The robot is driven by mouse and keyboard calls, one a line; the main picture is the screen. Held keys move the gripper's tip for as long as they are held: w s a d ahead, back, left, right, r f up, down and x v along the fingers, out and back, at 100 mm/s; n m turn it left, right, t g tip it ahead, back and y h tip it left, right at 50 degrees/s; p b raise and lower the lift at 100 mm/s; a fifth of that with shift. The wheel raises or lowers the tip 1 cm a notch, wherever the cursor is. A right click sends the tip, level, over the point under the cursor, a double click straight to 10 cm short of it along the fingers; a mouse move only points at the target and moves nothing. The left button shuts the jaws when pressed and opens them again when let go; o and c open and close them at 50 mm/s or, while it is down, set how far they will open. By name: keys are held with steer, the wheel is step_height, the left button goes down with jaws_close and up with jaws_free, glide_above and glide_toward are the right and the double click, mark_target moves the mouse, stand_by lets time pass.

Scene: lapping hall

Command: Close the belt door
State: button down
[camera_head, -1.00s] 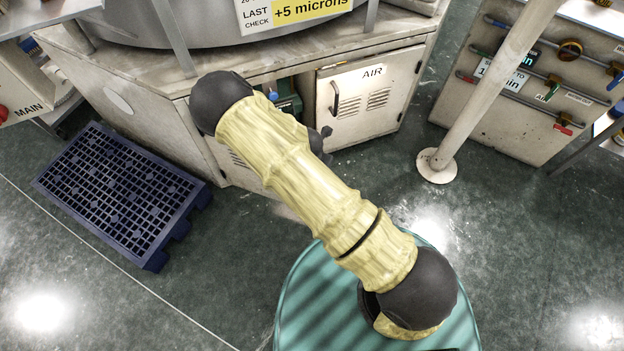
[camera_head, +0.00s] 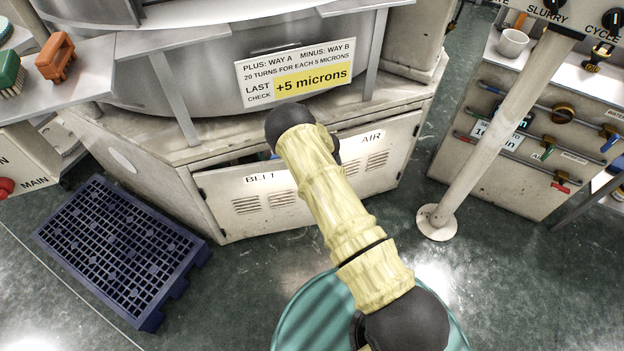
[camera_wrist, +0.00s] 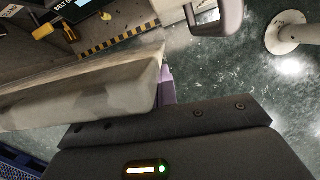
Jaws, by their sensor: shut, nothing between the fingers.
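The belt door (camera_head: 232,200), a worn pale panel with vents and the label BELT, hangs on the cabinet left of the AIR door. It stands ajar, with a dark gap along its top edge. In the wrist view the belt door (camera_wrist: 85,95) is a pale slab across the left, with the cabinet interior showing beyond its top edge. My gripper (camera_wrist: 166,86) is shut and empty, low in the wrist view by the door's right end; I cannot tell whether it touches. In the head view my arm hides the gripper and part of the door.
The AIR door (camera_head: 378,160) is to the right. A blue pallet (camera_head: 120,245) lies on the floor at left. A pale post (camera_head: 490,130) stands at right before a panel with valves. A sign (camera_head: 300,75) hangs above. Some floor between pallet and post is clear.

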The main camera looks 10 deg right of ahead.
steer(key=shift+w, duration=0.65)
steer(key=s+r+p, duration=0.1)
steer(key=s+r, duration=0.5)
steer(key=r, duration=0.3)
steer(key=shift+s+d+r, duration=0.2)
steer(key=shift+d+r, duration=0.05)
steer(key=shift+r, duration=0.1)
